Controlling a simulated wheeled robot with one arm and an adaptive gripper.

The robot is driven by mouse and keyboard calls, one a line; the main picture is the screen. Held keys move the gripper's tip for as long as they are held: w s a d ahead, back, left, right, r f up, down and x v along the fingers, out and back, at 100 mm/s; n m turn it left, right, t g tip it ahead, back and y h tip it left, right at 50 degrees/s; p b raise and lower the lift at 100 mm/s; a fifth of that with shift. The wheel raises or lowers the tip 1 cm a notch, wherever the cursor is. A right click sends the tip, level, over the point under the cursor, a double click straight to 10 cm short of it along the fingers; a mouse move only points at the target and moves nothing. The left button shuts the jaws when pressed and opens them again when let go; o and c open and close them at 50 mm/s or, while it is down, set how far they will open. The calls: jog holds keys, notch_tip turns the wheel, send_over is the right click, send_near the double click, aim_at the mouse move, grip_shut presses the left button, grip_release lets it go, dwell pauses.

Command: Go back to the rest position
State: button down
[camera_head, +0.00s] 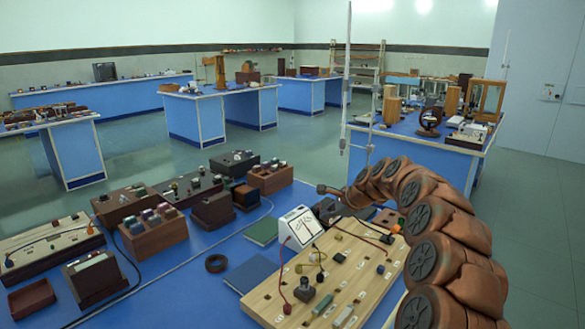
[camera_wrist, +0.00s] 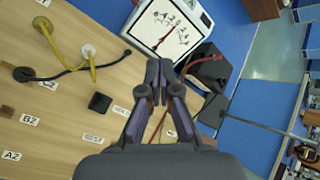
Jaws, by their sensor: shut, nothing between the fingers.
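My gripper (camera_wrist: 158,88) is shut and empty in the wrist view, its fingertips together above the edge of a light wooden board. In the head view my brown jointed arm curves in from the lower right over the bench, and the gripper at its end (camera_head: 322,189) is small there, near the white meter. The wooden board (camera_head: 345,268) lies on the blue bench with labels, leads and small parts on it. The white meter (camera_head: 299,228) stands at its far left edge; its dial face also shows in the wrist view (camera_wrist: 165,25).
Several dark boxes and wooden blocks (camera_head: 152,236) crowd the bench's left side. A tall metal stand (camera_head: 346,90) rises behind my arm. Bare blue bench shows at front left of the board.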

jog(key=s+a+r+n+g+p, duration=0.1)
jog(key=s+a+r+n, duration=0.15)
jog(key=s, duration=0.55)
jog(key=s+a+r+n+g, duration=0.2)
jog(key=s+n, duration=0.2)
jog(key=s, duration=0.3)
jog(key=s+a+r+n+g+p, duration=0.1)
jog(key=s+a+r+n, duration=0.2)
jog(key=s, duration=0.5)
jog(key=s+d+f+n+g+h, duration=0.1)
jog(key=s+d, duration=0.3)
jog(key=s, duration=0.8)
jog(key=s+d+f+n+g+h+p, duration=0.1)
jog(key=s+d+n, duration=0.3)
jog(key=s, duration=0.8)
jog(key=s+d+f+n+g+h, duration=0.2)
jog(key=s+d+f+n+h, duration=0.1)
jog(key=s, duration=0.9)
jog(key=shift+s+d+f+g+h+p, duration=0.25)
jog(key=shift+s+d+g+h+p, duration=0.1)
jog(key=shift+s+d, duration=0.1)
